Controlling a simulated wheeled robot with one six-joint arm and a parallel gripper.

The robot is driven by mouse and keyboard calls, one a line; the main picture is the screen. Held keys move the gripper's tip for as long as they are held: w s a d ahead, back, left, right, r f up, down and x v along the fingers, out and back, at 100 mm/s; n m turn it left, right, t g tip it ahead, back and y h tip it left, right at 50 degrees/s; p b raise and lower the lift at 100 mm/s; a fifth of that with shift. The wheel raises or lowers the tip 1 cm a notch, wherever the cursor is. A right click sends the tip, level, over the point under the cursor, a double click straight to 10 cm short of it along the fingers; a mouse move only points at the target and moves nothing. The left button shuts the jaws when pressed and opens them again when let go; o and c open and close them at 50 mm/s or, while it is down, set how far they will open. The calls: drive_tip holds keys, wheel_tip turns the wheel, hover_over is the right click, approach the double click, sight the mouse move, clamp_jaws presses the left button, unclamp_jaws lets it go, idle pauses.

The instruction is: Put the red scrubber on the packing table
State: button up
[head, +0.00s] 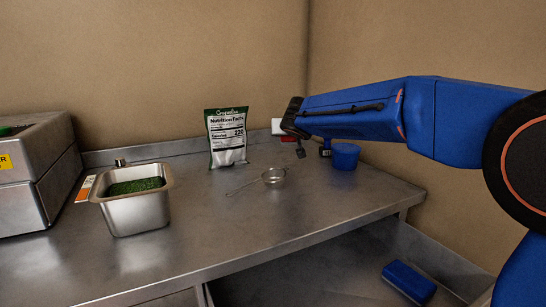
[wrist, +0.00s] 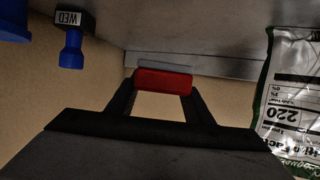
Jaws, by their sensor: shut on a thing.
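The red scrubber (wrist: 163,82) is between the fingertips of my gripper (wrist: 160,88) in the wrist view, with a pale grey-white strip along its far side. In the head view the scrubber (head: 277,126) shows as a small white and red piece beside the dark gripper (head: 289,132), partly hidden by it. My gripper is shut on it and is over the back of the steel table (head: 235,225). I cannot tell from the pictures whether this is the packing table.
A chip bag (head: 227,138), a small strainer (head: 273,175) and a blue cup (head: 345,157) stand on the steel table. A steel pan (head: 137,208) of green bits is at left, beside a metal box (head: 35,175). A blue block (head: 408,282) lies lower right. The table's front middle is clear.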

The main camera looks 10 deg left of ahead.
sight(288, 160)
drive_tip(key=shift+f, duration=3.65)
drive_tip(key=shift+f, duration=0.15)
drive_tip(key=o, duration=1.2)
drive_tip(key=shift+s+r, duration=0.1)
drive_tip(key=shift+r, duration=0.15)
drive_tip(key=v, duration=1.1)
drive_tip(key=shift+s+r, duration=0.2)
drive_tip(key=shift+s, duration=0.15)
drive_tip(key=shift+d, duration=0.1)
